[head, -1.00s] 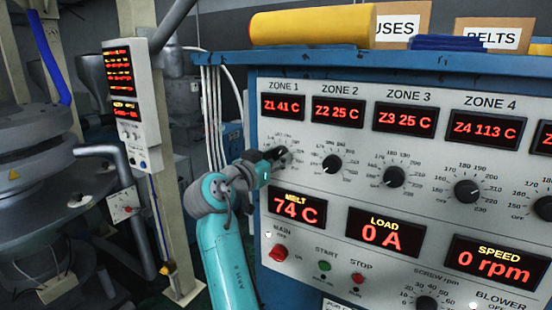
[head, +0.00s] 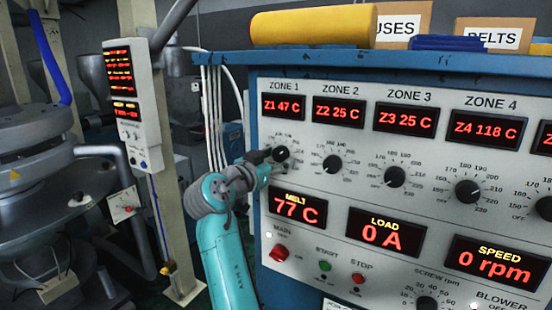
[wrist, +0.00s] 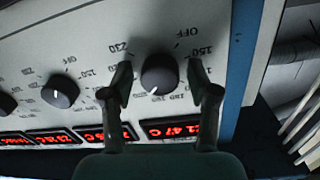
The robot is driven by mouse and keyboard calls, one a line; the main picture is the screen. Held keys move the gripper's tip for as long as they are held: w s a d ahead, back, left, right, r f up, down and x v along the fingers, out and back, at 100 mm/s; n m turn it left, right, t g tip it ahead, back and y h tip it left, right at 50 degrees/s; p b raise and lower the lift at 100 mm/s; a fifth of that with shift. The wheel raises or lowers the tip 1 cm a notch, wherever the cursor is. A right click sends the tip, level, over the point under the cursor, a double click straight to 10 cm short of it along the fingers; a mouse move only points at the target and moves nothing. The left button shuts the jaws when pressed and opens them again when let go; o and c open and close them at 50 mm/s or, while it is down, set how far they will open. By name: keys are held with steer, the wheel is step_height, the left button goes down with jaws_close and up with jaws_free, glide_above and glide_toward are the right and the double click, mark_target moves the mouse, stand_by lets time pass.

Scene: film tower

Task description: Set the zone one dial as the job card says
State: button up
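The zone one dial (head: 281,153) is a black round knob under the ZONE 1 display (head: 284,106), which reads Z1 47 C. The dial also shows in the wrist view (wrist: 160,75), upside down, its white pointer toward the lower left, away from OFF and near the upper-middle numbers; the exact setting is too small to read. My gripper (head: 264,157) is just left of the dial in the head view. In the wrist view my gripper's fingers (wrist: 160,68) stand either side of the dial with visible gaps, open and empty. I cannot make out a job card.
The dials of zone two (head: 333,164), zone three (head: 395,177) and zone four (head: 468,192) sit to the right. Below are melt, load and speed displays and a red main switch (head: 279,252). A grey control box (head: 132,100) hangs on a post left of my arm.

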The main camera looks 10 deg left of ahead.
steer(key=shift+s+r, duration=0.1)
steer(key=shift+s, duration=0.05)
steer(key=v, duration=1.1)
steer(key=shift+s+a, duration=0.15)
steer(key=shift+s, duration=0.2)
